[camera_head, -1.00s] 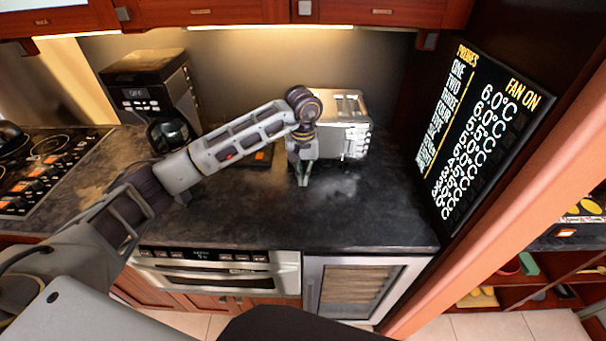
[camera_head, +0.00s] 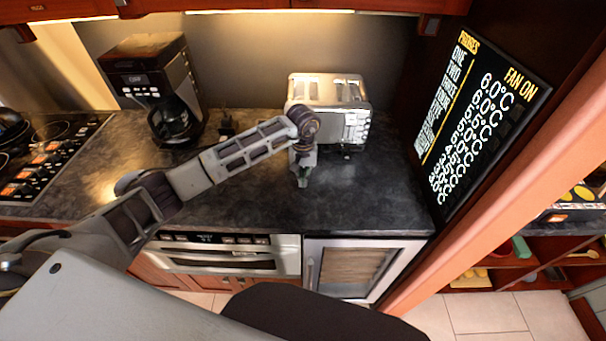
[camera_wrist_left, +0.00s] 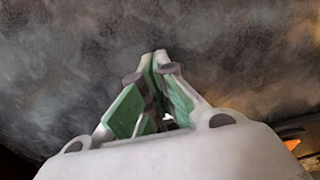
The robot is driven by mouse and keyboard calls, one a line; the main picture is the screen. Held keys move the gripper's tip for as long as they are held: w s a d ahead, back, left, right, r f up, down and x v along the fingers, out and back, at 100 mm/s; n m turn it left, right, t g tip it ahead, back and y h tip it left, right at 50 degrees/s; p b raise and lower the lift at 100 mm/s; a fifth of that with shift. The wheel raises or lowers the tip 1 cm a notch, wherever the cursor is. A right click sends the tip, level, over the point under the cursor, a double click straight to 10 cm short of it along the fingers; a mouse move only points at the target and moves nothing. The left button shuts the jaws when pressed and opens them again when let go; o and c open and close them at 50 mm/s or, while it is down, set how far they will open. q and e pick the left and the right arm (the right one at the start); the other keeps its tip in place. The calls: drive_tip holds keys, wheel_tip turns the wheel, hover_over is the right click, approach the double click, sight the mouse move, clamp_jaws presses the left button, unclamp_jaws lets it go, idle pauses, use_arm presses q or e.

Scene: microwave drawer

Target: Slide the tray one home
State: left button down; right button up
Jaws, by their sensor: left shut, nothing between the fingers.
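I cannot make out a separate tray in either view. The steel drawer-type microwave (camera_head: 222,257) sits under the counter's front edge, and its front looks shut. A glass-fronted cabinet (camera_head: 352,270) with pale shelving inside stands to its right, its door closed. My left gripper (camera_head: 303,183) points down over the dark counter, in front of the toaster, back from the counter's front edge. In the left wrist view its green-padded fingers (camera_wrist_left: 156,60) meet at the tips and hold nothing. Its height above the counter is unclear. My right gripper is not in view.
A steel toaster (camera_head: 330,92) stands behind the gripper, and a coffee maker (camera_head: 160,90) stands to the left. A stovetop (camera_head: 45,160) is at far left. A dark display panel (camera_head: 475,130) rises at right. The counter (camera_head: 370,200) right of the gripper is clear.

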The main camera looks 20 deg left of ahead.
use_arm(q)
drive_tip(key=shift+w+a+p, duration=0.2)
drive_tip(key=shift+w, duration=0.55)
drive_tip(key=shift+w+a+p, duration=0.2)
drive_tip(key=shift+w, duration=0.5)
drive_tip(key=shift+w+a+f+b, duration=0.15)
drive_tip(key=shift+w+a+b, duration=0.05)
drive_tip(key=shift+w+b, duration=0.6)
drive_tip(key=shift+w+a+b, duration=0.25)
drive_tip(key=shift+w+b, duration=0.3)
drive_tip(key=shift+b, duration=0.25)
drive_tip(key=shift+d, duration=0.1)
